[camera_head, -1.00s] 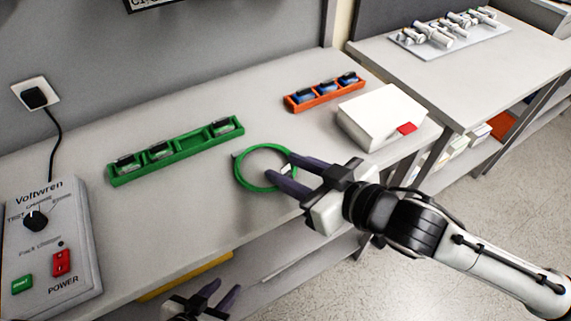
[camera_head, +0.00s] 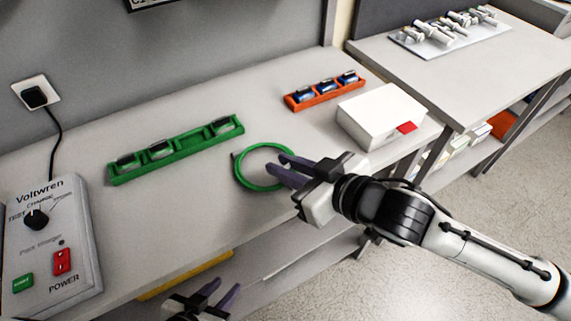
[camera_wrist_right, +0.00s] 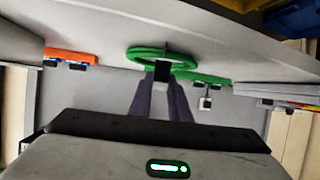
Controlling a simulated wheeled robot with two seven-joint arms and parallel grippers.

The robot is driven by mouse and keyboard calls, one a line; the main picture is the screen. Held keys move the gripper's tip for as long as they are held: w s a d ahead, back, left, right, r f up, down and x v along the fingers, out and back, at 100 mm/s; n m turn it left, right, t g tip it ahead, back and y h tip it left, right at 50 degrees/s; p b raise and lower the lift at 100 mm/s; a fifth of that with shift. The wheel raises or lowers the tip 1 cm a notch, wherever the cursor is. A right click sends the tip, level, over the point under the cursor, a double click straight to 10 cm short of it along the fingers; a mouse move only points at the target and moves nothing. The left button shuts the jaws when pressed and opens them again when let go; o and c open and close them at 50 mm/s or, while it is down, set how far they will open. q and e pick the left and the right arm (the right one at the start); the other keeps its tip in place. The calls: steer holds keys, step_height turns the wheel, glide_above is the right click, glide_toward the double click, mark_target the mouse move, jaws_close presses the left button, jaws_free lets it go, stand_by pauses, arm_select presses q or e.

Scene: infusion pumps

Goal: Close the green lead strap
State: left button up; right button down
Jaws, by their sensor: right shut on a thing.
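The green lead strap (camera_head: 237,168) is a looped green cord lying on the grey bench near its front edge. Its loop shows at the top of the right wrist view (camera_wrist_right: 135,56). My right gripper (camera_head: 282,168) reaches in from the right, with its fingers close together on the right side of the loop. In the right wrist view, the fingertips (camera_wrist_right: 162,78) meet at a small dark piece at the loop, and the grip hides part of the strap. My left gripper (camera_head: 224,288) is at the bottom edge, below the bench front, with its fingers apart and empty.
A green rack (camera_head: 191,146) with dark packs and one empty slot lies behind the strap. An orange rack (camera_head: 325,96) with blue packs and a white box (camera_head: 381,112) stand to the right. A grey Voltwren unit (camera_head: 50,245) is at the left. Bench between them is clear.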

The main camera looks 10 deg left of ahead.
steer(key=g+h, duration=0.1)
steer(key=a+g+h, duration=0.1)
steer(key=shift+w+f+g+h, duration=0.2)
steer(key=shift+w+g+h, duration=0.1)
steer(key=shift+w+h, duration=0.1)
steer(key=shift+w+a+f+g+h, duration=0.15)
steer(key=shift+f+g+h, duration=0.2)
steer(key=shift+g+h, duration=0.55)
steer(key=c, duration=1.6)
jaws_free()
steer(key=shift+c, duration=0.2)
steer(key=v, duration=1)
steer(key=shift+r, duration=0.2)
steer(key=shift+a, duration=0.1)
